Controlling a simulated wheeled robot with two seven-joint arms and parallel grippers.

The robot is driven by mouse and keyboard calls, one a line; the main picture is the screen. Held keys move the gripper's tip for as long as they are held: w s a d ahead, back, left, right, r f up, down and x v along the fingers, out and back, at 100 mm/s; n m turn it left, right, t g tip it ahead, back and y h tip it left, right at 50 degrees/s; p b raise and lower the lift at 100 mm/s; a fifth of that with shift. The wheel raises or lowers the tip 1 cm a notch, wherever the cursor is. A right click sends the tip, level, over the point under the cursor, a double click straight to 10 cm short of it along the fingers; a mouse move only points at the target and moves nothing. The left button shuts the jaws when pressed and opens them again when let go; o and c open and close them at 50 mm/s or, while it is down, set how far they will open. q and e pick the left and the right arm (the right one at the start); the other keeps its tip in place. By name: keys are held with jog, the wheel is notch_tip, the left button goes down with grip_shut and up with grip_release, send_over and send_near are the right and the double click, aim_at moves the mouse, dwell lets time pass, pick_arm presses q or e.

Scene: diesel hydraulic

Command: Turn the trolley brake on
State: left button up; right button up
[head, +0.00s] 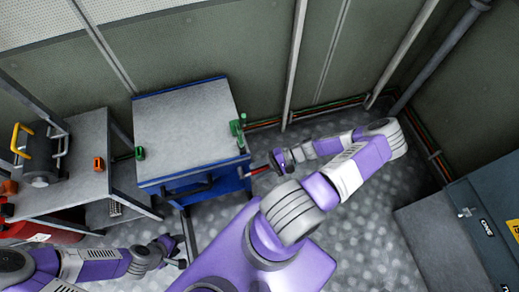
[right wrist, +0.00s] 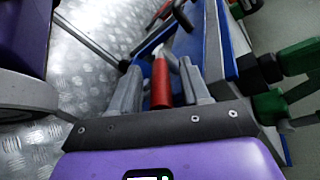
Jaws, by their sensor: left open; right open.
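The trolley (head: 185,122) has a grey top and blue sides and stands against the back wall. A red lever grip (head: 258,171) sticks out from its right side; it looks like the brake lever. My right gripper (head: 276,161) is at this grip. In the right wrist view the red grip (right wrist: 160,86) lies between the two open fingers of the gripper (right wrist: 160,72), with small gaps seemingly left on both sides. My left gripper (head: 178,252) is open and empty, low in front of the trolley.
Green clamp-like parts (head: 239,130) sit at the trolley's right corner. A dark handle (head: 190,187) crosses its front. A grey shelf table (head: 85,165) with a yellow-handled machine (head: 38,160) stands at left. A dark cabinet (head: 485,225) is at right. Bare metal floor (head: 345,220) lies between.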

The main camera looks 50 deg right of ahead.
jog(key=p+v, duration=0.1)
jog(key=v, duration=0.6)
jog(key=shift+d+p, duration=0.15)
jog(key=shift+p, duration=0.2)
jog(key=shift+s+r, duration=0.1)
